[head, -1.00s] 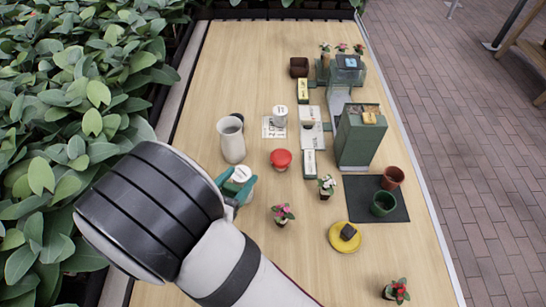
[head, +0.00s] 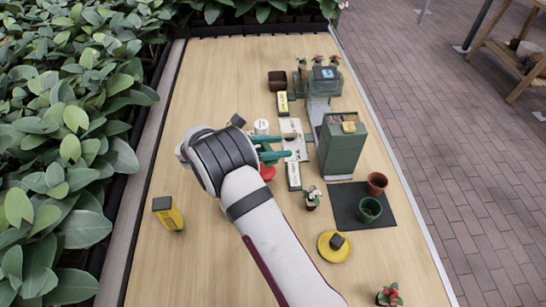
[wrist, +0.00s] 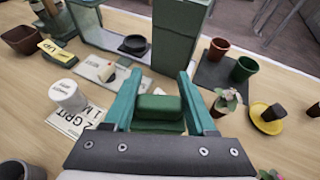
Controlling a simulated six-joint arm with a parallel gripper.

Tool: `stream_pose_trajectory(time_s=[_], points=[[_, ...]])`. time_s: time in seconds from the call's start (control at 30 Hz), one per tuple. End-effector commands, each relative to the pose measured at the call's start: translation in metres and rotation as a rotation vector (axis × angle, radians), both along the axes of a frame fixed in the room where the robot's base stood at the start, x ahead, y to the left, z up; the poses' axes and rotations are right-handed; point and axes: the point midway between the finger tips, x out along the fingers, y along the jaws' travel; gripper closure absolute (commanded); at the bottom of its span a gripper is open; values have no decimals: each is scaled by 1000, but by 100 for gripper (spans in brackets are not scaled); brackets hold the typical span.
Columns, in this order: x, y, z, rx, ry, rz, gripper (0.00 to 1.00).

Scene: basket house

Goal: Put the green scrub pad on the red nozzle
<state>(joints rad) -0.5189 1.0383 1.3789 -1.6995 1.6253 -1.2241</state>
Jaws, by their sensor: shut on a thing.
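The green scrub pad (wrist: 160,108) is a dark green block between the teal fingers of my gripper (wrist: 160,76) in the wrist view. My gripper (head: 281,147) is shut on it, over the middle of the table. A round red piece (head: 267,173), which I take for the red nozzle, shows partly from behind my gripper in the head view. It is hidden in the wrist view, so I cannot tell whether the pad is touching it.
A white cylinder (head: 261,126) stands on a printed card. A tall green box (head: 340,150) stands right of my gripper. Potted flowers (head: 311,197), a dark mat (head: 350,211) with pots, and a yellow dish (head: 325,250) lie nearer. The left front is mostly clear, with a yellow-black item (head: 168,213).

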Motion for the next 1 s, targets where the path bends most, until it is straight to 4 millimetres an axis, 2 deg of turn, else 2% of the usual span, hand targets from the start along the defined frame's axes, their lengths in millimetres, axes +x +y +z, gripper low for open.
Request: stream_pose_trajectory(time_s=[0.1,0.27,0.63,0.67,0.8,1.0], points=[[3,7,-14,-1,3,0,97],[3,7,-42,-1,1,-1,97],[3,7,-48,-1,0,0,97],[3,7,-47,-1,0,0,38],[3,7,-47,-1,0,0,13],[3,7,-47,-1,0,0,13]])
